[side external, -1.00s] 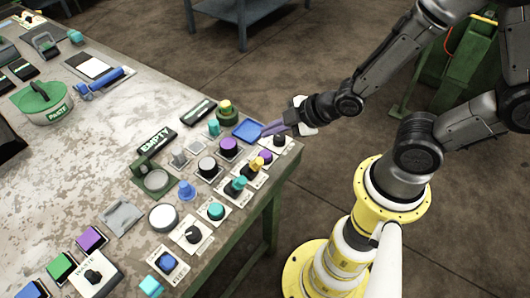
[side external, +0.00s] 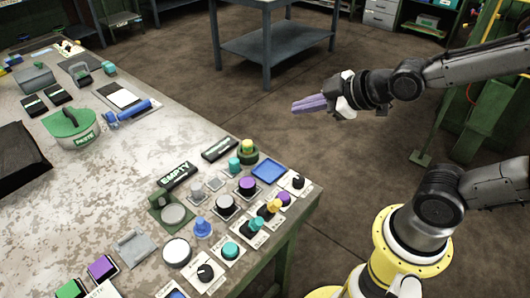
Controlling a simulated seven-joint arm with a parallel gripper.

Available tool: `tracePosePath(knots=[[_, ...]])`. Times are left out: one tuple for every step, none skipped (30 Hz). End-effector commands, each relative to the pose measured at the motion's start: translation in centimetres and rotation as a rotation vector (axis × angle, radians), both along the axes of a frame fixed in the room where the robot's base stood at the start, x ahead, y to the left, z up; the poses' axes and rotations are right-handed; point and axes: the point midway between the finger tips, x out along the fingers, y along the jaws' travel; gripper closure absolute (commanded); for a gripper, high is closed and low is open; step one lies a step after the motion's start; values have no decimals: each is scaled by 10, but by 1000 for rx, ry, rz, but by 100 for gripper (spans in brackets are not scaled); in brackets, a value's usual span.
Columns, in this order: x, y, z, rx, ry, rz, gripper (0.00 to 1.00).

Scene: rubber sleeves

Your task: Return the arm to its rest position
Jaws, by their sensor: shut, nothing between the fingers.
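My gripper (side external: 310,104) has purple fingers and a dark wrist with a white part behind them. It is shut and empty, pointing left in the picture. It hangs in the air beyond the worktable's (side external: 140,178) right edge, over the floor in the picture, apart from everything on the table. My arm reaches to it from the right side of the view.
Sleeves and knobs crowd the table's near right corner, among them a purple one (side external: 247,184), a teal one (side external: 231,251) and a blue cone (side external: 202,227). A blue tray (side external: 268,171) lies there. A grey bench (side external: 275,45) stands behind. Floor around my gripper is clear.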

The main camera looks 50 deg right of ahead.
Motion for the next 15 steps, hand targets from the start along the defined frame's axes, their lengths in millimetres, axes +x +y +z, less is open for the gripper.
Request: tracePosePath(knots=[[-11,-5,17,43,10,-49,100],[-20,-8,23,73,27,-81,100],[-31,-11,30,112,52,-123,100],[-41,-12,33,140,73,-154,100],[-50,-14,36,169,98,-184,100],[-63,-15,38,205,131,-223,100],[-72,-16,39,232,157,-251,100],[-81,-16,38,257,184,-279,100],[-93,-16,36,287,224,-316,100],[-101,-16,35,306,253,-341,100],[-109,-15,32,323,283,-364,100],[-118,-15,28,342,322,-394,100],[-124,-15,23,352,353,-415,100],[-129,-14,19,362,382,-435,100],[-135,-14,15,372,413,-457,100]])
